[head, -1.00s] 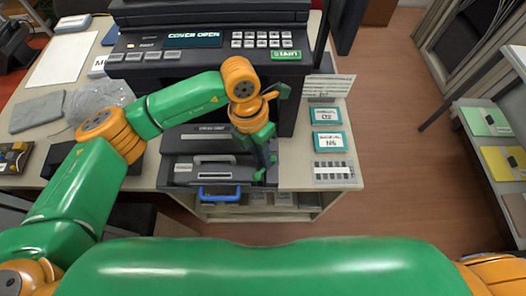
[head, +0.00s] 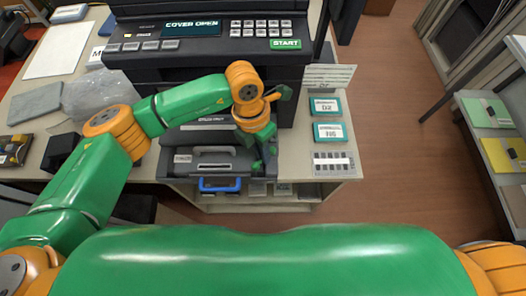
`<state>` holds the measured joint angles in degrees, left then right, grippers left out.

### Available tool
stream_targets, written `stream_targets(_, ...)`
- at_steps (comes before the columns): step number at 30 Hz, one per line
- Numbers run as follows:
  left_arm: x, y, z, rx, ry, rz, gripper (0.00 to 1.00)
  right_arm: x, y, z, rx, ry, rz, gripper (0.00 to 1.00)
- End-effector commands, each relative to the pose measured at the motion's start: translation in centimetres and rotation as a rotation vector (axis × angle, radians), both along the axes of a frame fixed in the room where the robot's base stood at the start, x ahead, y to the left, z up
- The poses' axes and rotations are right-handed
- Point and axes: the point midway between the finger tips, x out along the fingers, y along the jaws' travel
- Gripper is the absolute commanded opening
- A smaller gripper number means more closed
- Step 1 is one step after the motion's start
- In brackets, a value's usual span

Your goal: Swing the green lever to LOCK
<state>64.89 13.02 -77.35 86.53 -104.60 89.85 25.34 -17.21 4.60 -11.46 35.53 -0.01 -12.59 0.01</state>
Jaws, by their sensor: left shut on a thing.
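The black printer (head: 140,62) stands on the desk with COVER OPEN on its display (head: 192,29). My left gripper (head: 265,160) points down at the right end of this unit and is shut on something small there. That seems to be the green lever, but the gripper's own green fingers cover it and its angle cannot be read. Any LOCK mark is too small or hidden. My right gripper is out of view.
Teal-labelled boxes (head: 330,132) and a barcode card (head: 334,161) lie on the desk to the right. A clear plastic bag (head: 88,98), grey cloth (head: 36,107) and black box (head: 62,152) lie to the left. Open floor (head: 400,150) lies right of the desk.

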Motion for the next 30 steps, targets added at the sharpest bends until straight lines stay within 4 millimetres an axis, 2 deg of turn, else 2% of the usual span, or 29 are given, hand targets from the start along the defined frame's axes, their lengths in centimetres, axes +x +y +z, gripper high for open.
stream_targets(6, 0.5, 0.2, -0.7, -0.001, -0.006, -0.135, 0.00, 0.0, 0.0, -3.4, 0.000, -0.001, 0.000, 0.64)
stream_targets(15, 1.2, 0.5, -0.7, -0.001, -0.005, -0.401, 0.00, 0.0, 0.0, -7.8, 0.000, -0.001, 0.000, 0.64)
stream_targets(21, 1.7, 0.6, -0.4, -0.001, -0.003, -0.559, 0.00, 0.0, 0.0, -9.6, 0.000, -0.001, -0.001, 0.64)
stream_targets(30, 2.2, 0.6, -0.1, -0.002, -0.002, -0.729, 0.00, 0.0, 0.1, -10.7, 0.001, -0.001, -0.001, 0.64)
